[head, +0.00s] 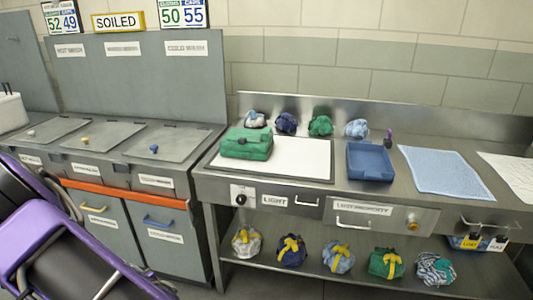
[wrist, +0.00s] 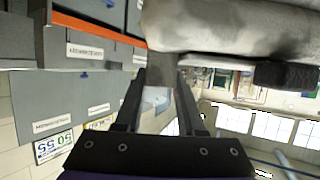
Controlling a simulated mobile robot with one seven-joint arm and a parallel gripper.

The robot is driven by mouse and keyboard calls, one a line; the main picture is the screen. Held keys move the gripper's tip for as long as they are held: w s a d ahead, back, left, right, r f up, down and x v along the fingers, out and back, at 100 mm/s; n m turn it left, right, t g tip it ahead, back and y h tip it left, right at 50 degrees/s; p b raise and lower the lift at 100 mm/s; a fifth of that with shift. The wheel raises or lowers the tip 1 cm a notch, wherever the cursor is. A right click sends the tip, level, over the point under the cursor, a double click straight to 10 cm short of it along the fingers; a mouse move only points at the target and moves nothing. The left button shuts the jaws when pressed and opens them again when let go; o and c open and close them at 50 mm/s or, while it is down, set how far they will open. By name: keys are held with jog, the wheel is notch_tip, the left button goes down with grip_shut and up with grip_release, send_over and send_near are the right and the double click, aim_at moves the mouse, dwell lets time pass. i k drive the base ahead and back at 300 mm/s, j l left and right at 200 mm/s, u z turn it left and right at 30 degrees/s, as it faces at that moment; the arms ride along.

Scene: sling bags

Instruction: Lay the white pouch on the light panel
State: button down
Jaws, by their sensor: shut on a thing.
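The white pouch (wrist: 225,28) shows in the wrist view as a large pale grey-white cloth shape across the top right, with a dark part at its lower right. My gripper (wrist: 162,80) is shut on a grey strap-like part of it between the fingers. The pouch and gripper are out of the head view. The light panel (head: 308,158) is a flat white rectangle set in the steel counter in the head view. A green pouch (head: 247,144) lies on its left end; the rest of the panel is bare.
A blue tray (head: 369,162) and a light blue cloth (head: 445,172) lie right of the panel. Several bundled pouches line the counter's back and the lower shelf. Lidded grey bins (head: 103,140) stand left. My purple arm crosses the lower left.

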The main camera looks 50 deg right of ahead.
aim_at(298, 155)
jog(key=z, duration=2.25)
